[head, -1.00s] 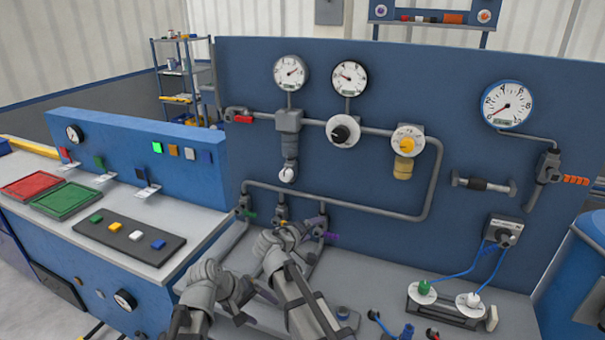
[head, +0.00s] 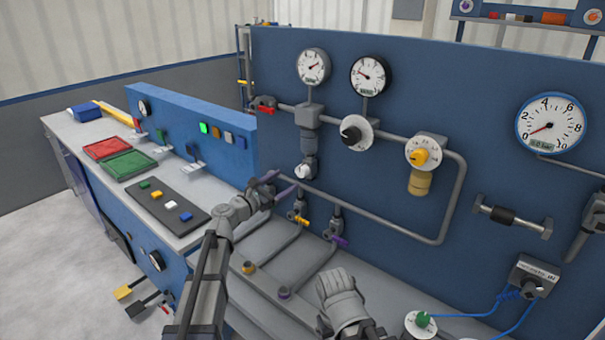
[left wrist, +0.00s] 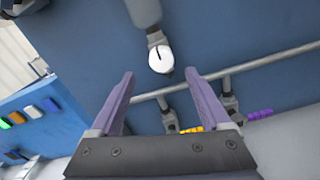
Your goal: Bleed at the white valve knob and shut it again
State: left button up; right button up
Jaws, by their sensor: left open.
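The white valve knob (head: 304,171) sits at the lower end of a grey vertical fitting under the left gauge on the blue panel. In the left wrist view the knob (left wrist: 161,59) is round and white with a dark mark, just beyond and between the two fingertips. My left gripper (head: 279,184) is open and empty, with its purple-grey fingers pointing at the panel just below and left of the knob. The gripper (left wrist: 160,74) does not appear to touch the knob. A grey part of my right arm shows at bottom centre; its jaws do not show.
The left gauge (head: 313,66), a black knob (head: 352,133) and a yellow knob (head: 420,154) are on the panel. A pipe (head: 385,222) runs below the white knob, with yellow-handled (head: 298,219) and purple-handled (head: 338,238) valves. A side bench (head: 85,141) stands left.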

aim_at(300, 172)
pick_arm(q)
jog(key=x, duration=0.7)
jog(key=shift+w+d, duration=0.25)
jog(key=shift+s, duration=0.1)
grip_shut()
